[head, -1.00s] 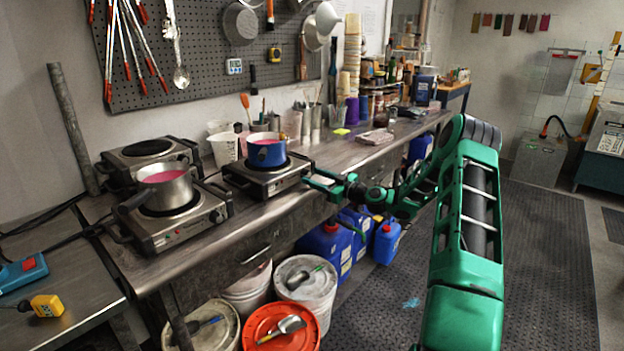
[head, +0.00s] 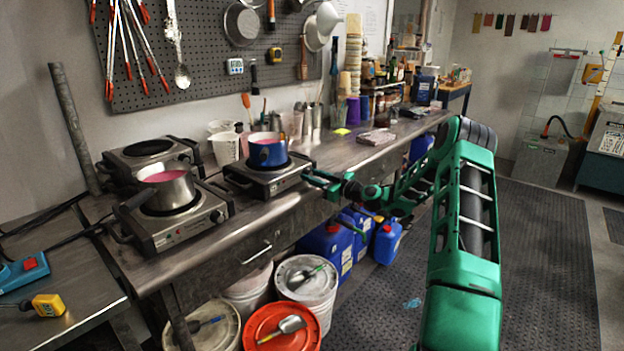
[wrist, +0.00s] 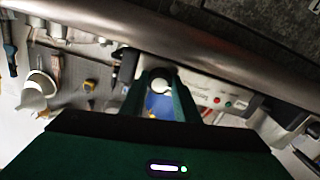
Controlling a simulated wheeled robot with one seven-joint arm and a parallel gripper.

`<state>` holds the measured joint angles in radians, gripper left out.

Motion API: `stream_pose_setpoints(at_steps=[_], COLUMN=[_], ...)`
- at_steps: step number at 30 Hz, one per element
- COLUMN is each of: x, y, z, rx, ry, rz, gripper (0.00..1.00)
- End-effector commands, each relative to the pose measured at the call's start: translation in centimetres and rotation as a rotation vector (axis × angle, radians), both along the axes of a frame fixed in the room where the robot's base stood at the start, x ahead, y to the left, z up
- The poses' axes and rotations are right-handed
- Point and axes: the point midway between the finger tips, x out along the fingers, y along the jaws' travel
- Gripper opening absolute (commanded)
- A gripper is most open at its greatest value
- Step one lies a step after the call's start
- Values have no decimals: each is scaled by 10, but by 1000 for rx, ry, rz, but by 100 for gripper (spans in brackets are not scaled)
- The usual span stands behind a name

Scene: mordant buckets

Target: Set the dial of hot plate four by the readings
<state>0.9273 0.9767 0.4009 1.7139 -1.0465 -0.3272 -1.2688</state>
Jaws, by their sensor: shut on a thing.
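A hot plate (head: 268,183) with a blue pot (head: 267,151) of pink liquid stands on the steel bench. My gripper (head: 310,176) is at the right end of its front panel. In the wrist view, my gripper (wrist: 160,85) has its fingertips closed around a pale round dial (wrist: 161,79) on the hot plate's panel (wrist: 205,92). The dial's markings cannot be read. Small red and green round spots show beside it. Two more hot plates stand at left, one with a steel pot (head: 166,187) of pink liquid, one bare (head: 148,155). I cannot read which is number four.
A yellow meter (head: 48,305) and a blue-and-red device (head: 22,272) lie on the left table. A timer (head: 235,66) hangs on the pegboard. Buckets (head: 307,283) and blue canisters (head: 326,244) stand under the bench. The floor mat at right is clear.

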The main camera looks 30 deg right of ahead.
Motion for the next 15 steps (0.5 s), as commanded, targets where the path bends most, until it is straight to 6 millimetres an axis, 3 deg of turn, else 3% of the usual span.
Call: stream_pose_setpoints(at_steps=[15], x=[-1], y=[2], z=[-1], rx=[326], ry=[119], rz=[1], gripper=[6])
